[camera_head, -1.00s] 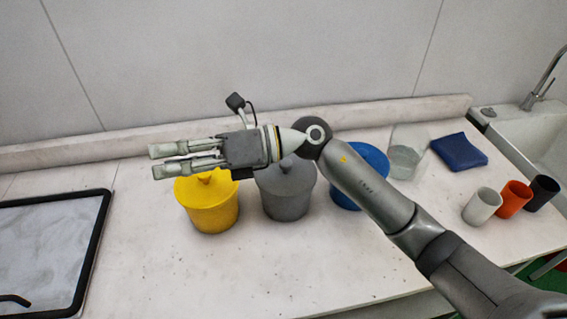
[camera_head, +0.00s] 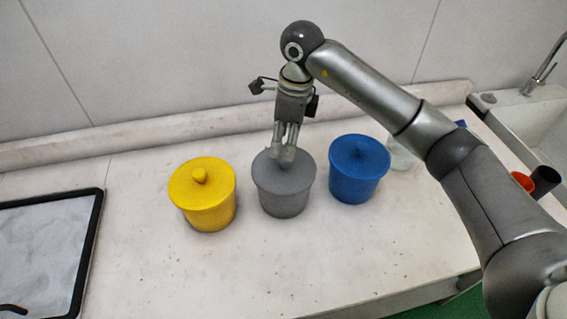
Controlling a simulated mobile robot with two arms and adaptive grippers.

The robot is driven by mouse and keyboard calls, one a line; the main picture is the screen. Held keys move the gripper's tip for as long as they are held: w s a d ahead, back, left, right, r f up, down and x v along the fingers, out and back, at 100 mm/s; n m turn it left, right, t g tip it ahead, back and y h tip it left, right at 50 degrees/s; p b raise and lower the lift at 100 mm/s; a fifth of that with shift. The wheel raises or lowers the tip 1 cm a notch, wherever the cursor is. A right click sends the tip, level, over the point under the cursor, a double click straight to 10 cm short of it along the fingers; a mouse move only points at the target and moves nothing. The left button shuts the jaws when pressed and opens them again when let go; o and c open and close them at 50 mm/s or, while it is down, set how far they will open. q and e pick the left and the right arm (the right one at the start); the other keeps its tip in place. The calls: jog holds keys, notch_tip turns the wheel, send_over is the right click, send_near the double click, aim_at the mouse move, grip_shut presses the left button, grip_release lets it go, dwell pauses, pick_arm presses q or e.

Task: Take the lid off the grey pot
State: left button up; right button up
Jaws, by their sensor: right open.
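The grey pot (camera_head: 284,203) stands upright on the counter, in the middle of a row of three lidded pots. Its grey lid (camera_head: 269,177) is on it. My right gripper (camera_head: 283,158) points down over the lid, with its fingertips at the lid's middle. The fingers are open. The lid's knob is mostly hidden by the fingertips, and I cannot tell whether they touch it. My left gripper is not in view.
A yellow lidded pot (camera_head: 207,212) stands to the left and a blue lidded pot (camera_head: 354,187) to the right. A black-rimmed tray (camera_head: 92,235) lies at far left. A clear glass (camera_head: 402,158), an orange cup (camera_head: 522,181) and a dark cup (camera_head: 545,179) are partly behind my arm. The front counter is clear.

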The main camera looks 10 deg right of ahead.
aim_at(284, 165)
jog(key=shift+a+f, duration=0.1)
jog(key=shift+f, duration=0.6)
notch_tip(284, 165, down, 4)
jog(key=p, duration=0.3)
jog(key=shift+a+f, duration=0.1)
jog(key=shift+f, duration=0.5)
jog(key=shift+c, duration=0.4)
jog(key=c, duration=1)
jog(key=shift+w+r, duration=0.1)
jog(key=shift+r, duration=0.05)
jog(key=shift+c, duration=0.2)
